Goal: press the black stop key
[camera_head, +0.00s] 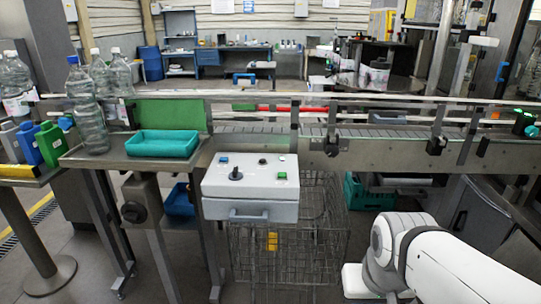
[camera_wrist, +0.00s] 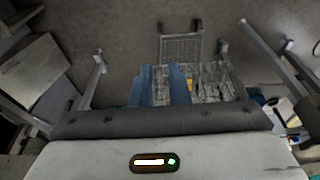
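A pale grey control box (camera_head: 250,209) stands at the middle of the head view, in front of the conveyor. On its sloped top are a small black key (camera_head: 262,161) toward the back, a black rotary knob (camera_head: 236,174), a blue-teal key (camera_head: 223,159) at the back left and a green-and-white key (camera_head: 281,175) at the right. My gripper (camera_wrist: 160,69) shows two blue fingers with a gap between them, open and empty. It points down toward the floor and wire basket. My arm is low at the right of the box in the head view; its fingers are hidden there. The wrist view does not show the keys.
A wire basket (camera_head: 325,235) stands below and right of the box. The conveyor (camera_head: 400,150) runs behind it. A teal tray (camera_head: 163,144) and clear bottles (camera_head: 88,118) stand on the left table. The space above the box top is clear.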

